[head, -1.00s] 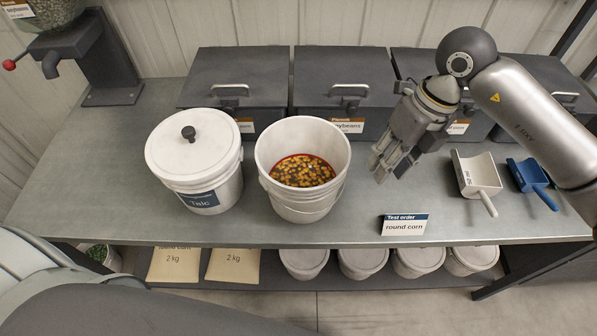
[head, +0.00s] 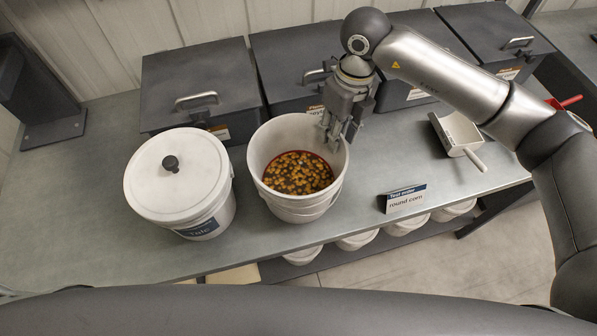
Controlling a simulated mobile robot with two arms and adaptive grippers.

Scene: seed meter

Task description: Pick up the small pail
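An open white pail (head: 296,205) stands upright on the bench, with yellow and dark seeds in a red layer (head: 298,172) inside. Whether this is the task's small pail, I cannot tell; no smaller pail shows now. My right gripper (head: 337,143) points down at the pail's right inner rim, with its fingers apart and nothing between them. It covers part of the rim; I cannot tell whether it touches. My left gripper is not in view.
A lidded white talc bucket (head: 178,175) stands just left of the pail. Dark lidded bins (head: 200,90) line the back. Lidded buckets (head: 357,241) sit on the shelf below.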

